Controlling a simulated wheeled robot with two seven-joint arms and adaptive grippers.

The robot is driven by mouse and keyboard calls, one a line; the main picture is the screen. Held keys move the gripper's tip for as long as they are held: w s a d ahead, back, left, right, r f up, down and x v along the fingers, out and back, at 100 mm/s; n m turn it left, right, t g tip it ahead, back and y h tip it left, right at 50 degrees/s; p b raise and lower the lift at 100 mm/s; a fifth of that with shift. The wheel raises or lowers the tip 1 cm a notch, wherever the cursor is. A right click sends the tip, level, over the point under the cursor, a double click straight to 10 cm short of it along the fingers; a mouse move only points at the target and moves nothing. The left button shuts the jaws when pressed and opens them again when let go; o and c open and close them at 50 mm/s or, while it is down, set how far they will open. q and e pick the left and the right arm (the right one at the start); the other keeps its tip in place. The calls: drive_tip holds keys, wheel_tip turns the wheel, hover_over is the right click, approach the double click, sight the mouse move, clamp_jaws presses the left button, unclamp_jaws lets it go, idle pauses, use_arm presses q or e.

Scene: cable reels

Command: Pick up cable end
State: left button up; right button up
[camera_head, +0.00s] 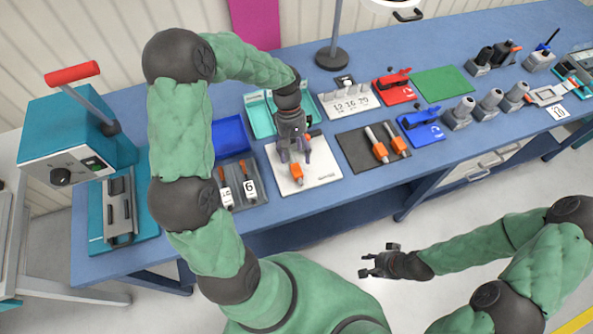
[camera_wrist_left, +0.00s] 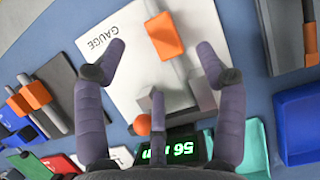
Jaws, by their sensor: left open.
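I cannot make out a loose cable end in either view. My left gripper (camera_head: 293,158) points down over a white gauge board (camera_head: 318,178) in the head view. In the left wrist view its dark fingers (camera_wrist_left: 158,62) are spread apart with nothing between them. Beyond them are the white board marked GAUGE (camera_wrist_left: 125,85), an orange block (camera_wrist_left: 165,36) on a grey bar, and a green-lit display (camera_wrist_left: 180,150) reading 56 mm. The orange block also shows in the head view (camera_head: 297,173). My right gripper (camera_head: 379,260) is open and empty, off the table's front edge.
A black board (camera_head: 358,153) with two orange-collared pieces lies right of the gauge. A grey tray (camera_head: 258,168) with orange-handled tools and a blue bin (camera_head: 229,135) lie left. A teal bin (camera_head: 260,116) stands behind. A teal machine (camera_head: 65,125) stands at far left.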

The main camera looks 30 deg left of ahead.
sight(299, 167)
use_arm(q)
drive_tip(key=x, duration=0.5)
drive_tip(key=shift+s+d+r+b, duration=0.1)
drive_tip(key=shift+b, duration=0.25)
clamp_jaws()
